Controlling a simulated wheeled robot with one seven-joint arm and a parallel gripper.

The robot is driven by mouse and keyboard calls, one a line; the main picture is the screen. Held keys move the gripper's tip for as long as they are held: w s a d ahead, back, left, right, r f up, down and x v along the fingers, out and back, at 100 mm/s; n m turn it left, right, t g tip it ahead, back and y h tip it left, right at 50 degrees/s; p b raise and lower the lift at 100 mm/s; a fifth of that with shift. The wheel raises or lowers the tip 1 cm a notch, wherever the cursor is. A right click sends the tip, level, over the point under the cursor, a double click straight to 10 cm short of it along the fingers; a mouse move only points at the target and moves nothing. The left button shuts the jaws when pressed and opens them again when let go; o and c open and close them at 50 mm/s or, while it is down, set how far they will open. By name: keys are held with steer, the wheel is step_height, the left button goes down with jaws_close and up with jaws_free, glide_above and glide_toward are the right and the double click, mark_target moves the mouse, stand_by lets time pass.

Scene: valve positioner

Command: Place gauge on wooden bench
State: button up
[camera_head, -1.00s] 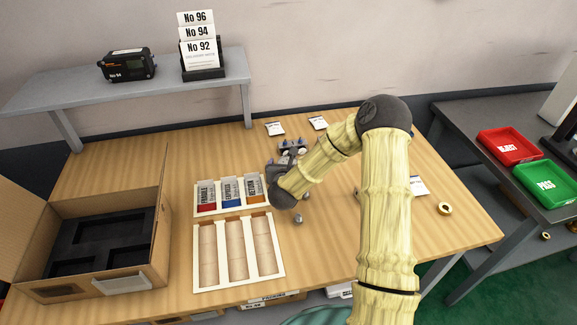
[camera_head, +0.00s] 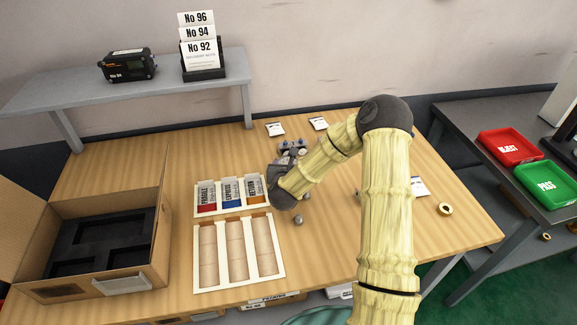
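The wooden bench (camera_head: 340,245) fills the middle of the view. My arm reaches over it and bends down and left. My gripper (camera_head: 286,160) is low over the bench's back middle, mostly hidden behind my wrist. A small grey and white device with blue parts (camera_head: 294,147) is right at the gripper's far end. I cannot tell whether the gripper touches or holds it. No thing can be clearly made out as the gauge; a small grey round piece (camera_head: 298,220) lies on the bench in front of my wrist.
An open carton with black foam (camera_head: 100,240) stands at left, beside a white tray of coloured cards (camera_head: 231,209) and a tray with three slots (camera_head: 238,283). A brass ring (camera_head: 445,209) lies at right. Red (camera_head: 508,146) and green (camera_head: 547,184) trays sit on the side table.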

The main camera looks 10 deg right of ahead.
step_height(320, 180, up, 9)
steer(key=shift+r, duration=0.45)
stand_by(0.5)
